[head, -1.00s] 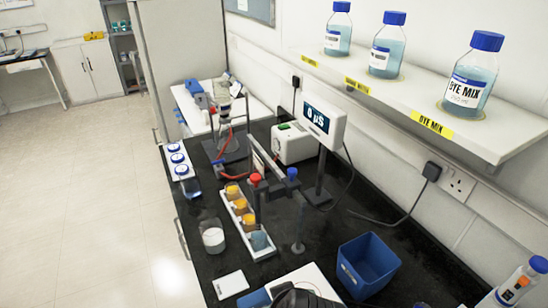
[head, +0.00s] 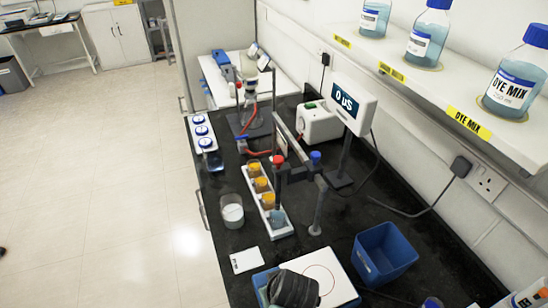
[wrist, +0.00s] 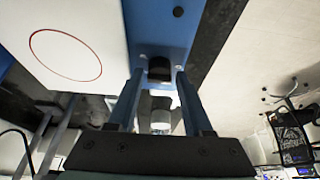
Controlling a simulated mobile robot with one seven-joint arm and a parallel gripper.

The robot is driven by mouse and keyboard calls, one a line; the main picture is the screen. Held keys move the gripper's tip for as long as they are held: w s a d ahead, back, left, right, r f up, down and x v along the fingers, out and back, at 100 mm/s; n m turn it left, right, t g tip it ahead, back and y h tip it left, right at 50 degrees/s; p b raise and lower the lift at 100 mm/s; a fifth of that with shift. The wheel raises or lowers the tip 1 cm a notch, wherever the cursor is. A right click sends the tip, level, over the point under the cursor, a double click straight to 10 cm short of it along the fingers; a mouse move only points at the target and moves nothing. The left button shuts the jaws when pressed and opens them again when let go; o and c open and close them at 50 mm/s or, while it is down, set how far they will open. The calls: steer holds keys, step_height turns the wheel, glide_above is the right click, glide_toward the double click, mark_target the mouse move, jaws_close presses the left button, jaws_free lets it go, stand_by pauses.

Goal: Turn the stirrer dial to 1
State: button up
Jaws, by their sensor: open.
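The stirrer (head: 330,271) stands at the near end of the bench, with a white top marked by a red circle and a blue body. Its white top also shows in the wrist view (wrist: 75,25). In the wrist view, a black dial (wrist: 159,68) sits on the stirrer's blue front (wrist: 155,25). My gripper (wrist: 158,76) is open, its two fingertips on either side of the dial. I cannot tell whether they touch it. The dial's marks are not readable. In the head view, my dark arm end covers part of the stirrer and the dial is hidden.
A blue bin (head: 383,254) stands right of the stirrer. A white tile (head: 247,260), a beaker of white powder (head: 232,211) and a rack of orange-capped jars (head: 263,200) lie beyond. A stand (head: 318,215) rises behind it. Dye bottles line the shelf (head: 430,95).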

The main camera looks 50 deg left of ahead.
steer(key=shift+a+f, duration=0.1)
steer(key=shift+f, duration=0.1)
jaws_close()
